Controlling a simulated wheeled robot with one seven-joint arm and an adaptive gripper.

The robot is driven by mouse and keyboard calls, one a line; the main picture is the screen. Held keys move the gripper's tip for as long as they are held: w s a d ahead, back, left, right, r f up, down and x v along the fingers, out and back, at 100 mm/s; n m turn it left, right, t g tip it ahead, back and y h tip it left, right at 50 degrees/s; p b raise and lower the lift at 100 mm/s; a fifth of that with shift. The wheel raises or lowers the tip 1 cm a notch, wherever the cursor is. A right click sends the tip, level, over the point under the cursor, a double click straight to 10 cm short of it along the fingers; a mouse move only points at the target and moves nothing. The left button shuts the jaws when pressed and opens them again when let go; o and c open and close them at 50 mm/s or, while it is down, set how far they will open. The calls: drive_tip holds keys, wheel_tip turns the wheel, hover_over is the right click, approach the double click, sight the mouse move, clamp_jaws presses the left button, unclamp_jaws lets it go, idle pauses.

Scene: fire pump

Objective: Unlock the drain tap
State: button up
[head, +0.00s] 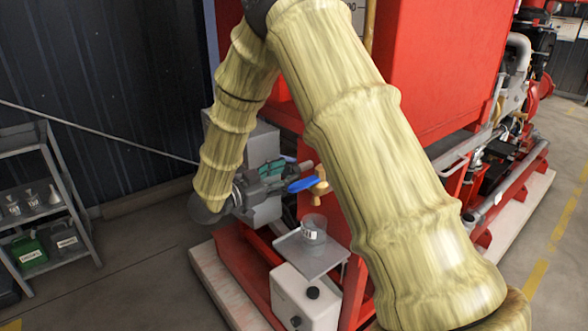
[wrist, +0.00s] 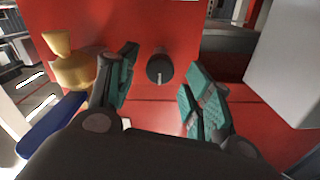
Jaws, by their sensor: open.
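The brass drain tap (head: 321,187) has a blue lever (head: 302,184) and shows beside my gripper (head: 280,170) in the head view. In the wrist view the brass tap body (wrist: 69,65) and the blue lever (wrist: 48,130) are at the left, outside my left finger. My gripper (wrist: 158,70) is open and empty, its teal pads apart. A round black knob (wrist: 158,69) with a pale mark on the red panel shows between the fingers, apparently beyond the fingertips. The exact gap cannot be told.
A clear labelled jar (head: 313,229) stands on a small grey tray (head: 292,255) below the tap. A light box (head: 306,296) is under it. The red pump housing (head: 440,60) fills the centre. A grey shelf (head: 50,190) with containers stands at left.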

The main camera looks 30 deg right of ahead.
sight(291, 172)
drive_tip(key=shift+w+d+p, duration=0.15)
drive_tip(key=shift+d+p, duration=0.15)
drive_tip(key=shift+d, duration=1.65)
drive_tip(key=c, duration=1.1)
